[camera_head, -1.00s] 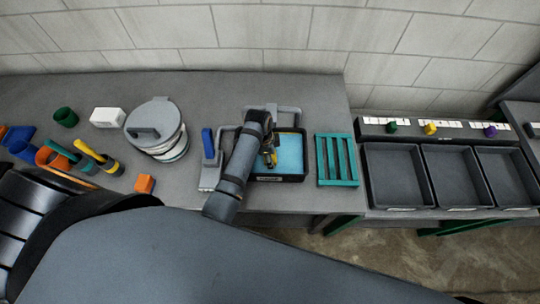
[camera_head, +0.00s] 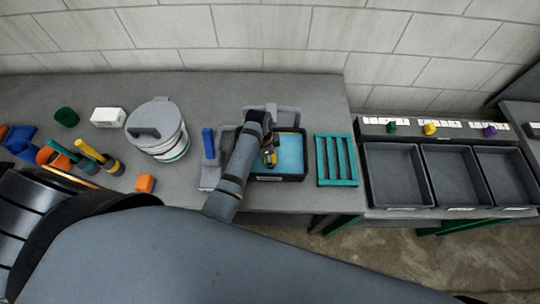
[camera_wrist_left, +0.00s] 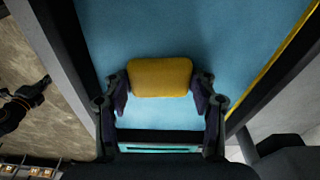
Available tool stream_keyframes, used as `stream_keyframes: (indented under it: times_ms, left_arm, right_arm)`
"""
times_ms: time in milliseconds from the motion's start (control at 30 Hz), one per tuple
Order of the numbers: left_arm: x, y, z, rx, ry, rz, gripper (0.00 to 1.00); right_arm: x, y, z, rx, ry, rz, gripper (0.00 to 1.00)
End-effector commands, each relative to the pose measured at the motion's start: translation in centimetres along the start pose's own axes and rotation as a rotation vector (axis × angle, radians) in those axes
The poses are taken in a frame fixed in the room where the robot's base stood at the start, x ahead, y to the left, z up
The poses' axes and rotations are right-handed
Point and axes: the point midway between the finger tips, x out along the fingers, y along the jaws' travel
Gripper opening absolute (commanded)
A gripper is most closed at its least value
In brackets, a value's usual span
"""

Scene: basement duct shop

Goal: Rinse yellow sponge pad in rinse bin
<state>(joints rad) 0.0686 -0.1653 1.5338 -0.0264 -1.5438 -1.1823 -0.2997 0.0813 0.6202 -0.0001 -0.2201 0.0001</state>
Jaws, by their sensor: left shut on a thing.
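The yellow sponge pad (camera_wrist_left: 160,77) sits between the two fingers of my left gripper (camera_wrist_left: 160,92) in the left wrist view, and the fingers are shut on its two sides. Behind it lies the blue water of the rinse bin. The rinse bin (camera_head: 302,162) is a dark-rimmed tray on the bench in the head view. My left gripper (camera_head: 269,160) points down over the left part of the bin there, and my arm hides part of that side. Whether the pad touches the water I cannot tell.
A teal slatted rack (camera_head: 337,184) stands just right of the bin. A blue-handled scraper (camera_head: 208,143) and a lidded bucket (camera_head: 157,138) are to the left. An orange block (camera_head: 146,183) lies near the front edge. Grey trays (camera_head: 398,205) stand at the right.

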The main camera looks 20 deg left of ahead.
Motion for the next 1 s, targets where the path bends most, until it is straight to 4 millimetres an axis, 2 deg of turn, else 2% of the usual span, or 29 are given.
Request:
stream_keyframes:
  times_ms: [167, 800, 1000]
  left_arm:
    - [-0.6, 0.1, -0.1, 0.000, -0.001, 0.003, 0.33]
    - [-6.5, 0.0, -1.0, 0.000, 0.001, 0.000, 0.33]
    - [-6.9, 0.1, -1.2, 0.001, 0.002, 0.002, 0.33]
  right_arm:
    - [0.0, 0.0, 0.0, 0.000, 0.000, 0.000, 0.00]
    - [0.0, 0.0, 0.1, 0.000, -0.001, 0.000, 0.00]
    - [0.0, -0.1, 0.1, 0.000, -0.001, -0.001, 0.00]
